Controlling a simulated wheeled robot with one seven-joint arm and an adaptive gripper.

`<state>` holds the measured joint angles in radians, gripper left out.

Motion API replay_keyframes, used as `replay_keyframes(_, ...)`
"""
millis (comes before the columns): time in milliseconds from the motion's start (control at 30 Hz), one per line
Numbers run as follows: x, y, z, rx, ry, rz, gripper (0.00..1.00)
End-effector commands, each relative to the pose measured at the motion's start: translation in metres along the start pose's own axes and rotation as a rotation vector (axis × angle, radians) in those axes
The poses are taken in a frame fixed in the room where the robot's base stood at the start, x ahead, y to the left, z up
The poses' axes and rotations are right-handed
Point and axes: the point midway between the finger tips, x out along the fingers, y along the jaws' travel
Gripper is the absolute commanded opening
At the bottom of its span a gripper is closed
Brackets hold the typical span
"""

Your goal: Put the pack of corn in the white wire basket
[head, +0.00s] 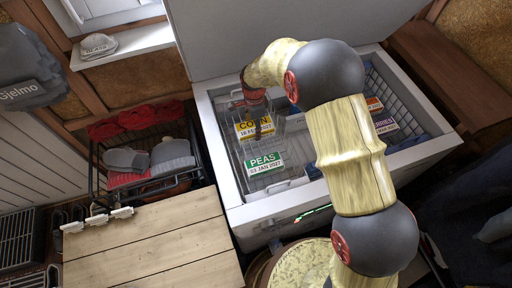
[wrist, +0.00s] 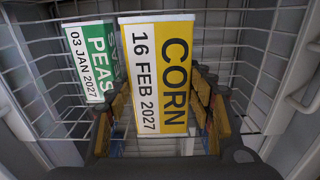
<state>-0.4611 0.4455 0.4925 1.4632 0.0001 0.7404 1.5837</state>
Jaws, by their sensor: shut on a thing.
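The pack of corn (head: 252,127) has a yellow and white label and is in the chest freezer, in the upper left part of its opening. In the wrist view the pack of corn (wrist: 158,75) stands between the fingers of my gripper (wrist: 157,115), which is shut on it. In the head view my gripper (head: 257,112) reaches down over the pack and partly hides it. White wire basket (wrist: 265,50) mesh surrounds the pack in the wrist view. I cannot tell whether the pack touches the basket's floor.
A pack of peas (head: 264,163) with a green label is beside the corn, also in the wrist view (wrist: 92,58). More packs (head: 384,122) are at the right of the freezer (head: 275,207). A black rack (head: 150,180) and a wooden table (head: 150,245) stand to the left.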

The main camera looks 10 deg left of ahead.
Motion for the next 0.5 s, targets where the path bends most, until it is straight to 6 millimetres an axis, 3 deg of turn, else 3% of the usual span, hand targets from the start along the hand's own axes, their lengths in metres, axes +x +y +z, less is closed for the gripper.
replay_keyframes(200,0.036,0.000,0.000,-0.001,0.000,0.001,0.12)
replay_keyframes(367,0.048,-0.001,0.000,-0.001,0.000,-0.001,0.12)
replay_keyframes(500,0.068,0.000,-0.001,-0.001,0.000,0.001,0.12)
